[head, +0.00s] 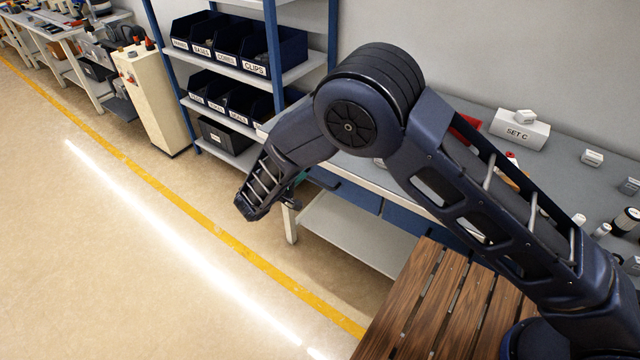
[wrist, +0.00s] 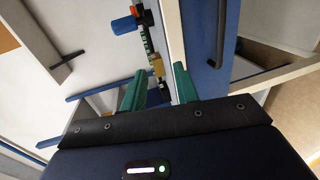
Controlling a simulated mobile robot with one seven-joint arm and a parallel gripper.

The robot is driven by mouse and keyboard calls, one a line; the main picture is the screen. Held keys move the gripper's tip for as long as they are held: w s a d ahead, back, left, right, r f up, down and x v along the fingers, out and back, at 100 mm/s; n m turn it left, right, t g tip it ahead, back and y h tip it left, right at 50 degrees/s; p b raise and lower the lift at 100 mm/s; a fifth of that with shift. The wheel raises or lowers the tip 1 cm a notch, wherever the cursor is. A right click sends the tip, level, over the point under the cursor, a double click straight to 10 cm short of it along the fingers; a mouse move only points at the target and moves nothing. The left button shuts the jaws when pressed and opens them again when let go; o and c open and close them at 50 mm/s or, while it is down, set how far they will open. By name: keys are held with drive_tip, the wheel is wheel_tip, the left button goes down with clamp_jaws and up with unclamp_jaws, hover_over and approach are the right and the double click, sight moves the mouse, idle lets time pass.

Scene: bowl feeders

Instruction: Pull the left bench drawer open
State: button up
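The left bench drawer (head: 360,196) is a blue front under the grey bench top, partly behind my arm in the head view. A dark bar handle (head: 324,183) shows near its left part. The wrist view shows a blue drawer front (wrist: 203,60) with a dark bar handle (wrist: 220,35), right of my fingers. My gripper (wrist: 160,70) has two green fingers, spread apart with nothing held between them. In the head view my gripper (head: 292,198) is mostly hidden behind my forearm, near the bench's left end. It looks apart from the handle.
A second blue drawer (head: 408,219) lies to the right. A white lower shelf (head: 350,233) is below. A rack (head: 235,70) with labelled dark bins stands behind the bench's left end. A wooden slatted surface (head: 450,305) is in front. Floor to the left is clear.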

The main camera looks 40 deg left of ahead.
approach(320, 182)
drive_tip(key=x, duration=1)
drive_tip(key=shift+w+f, duration=0.1)
drive_tip(key=shift+f, duration=0.25)
clamp_jaws()
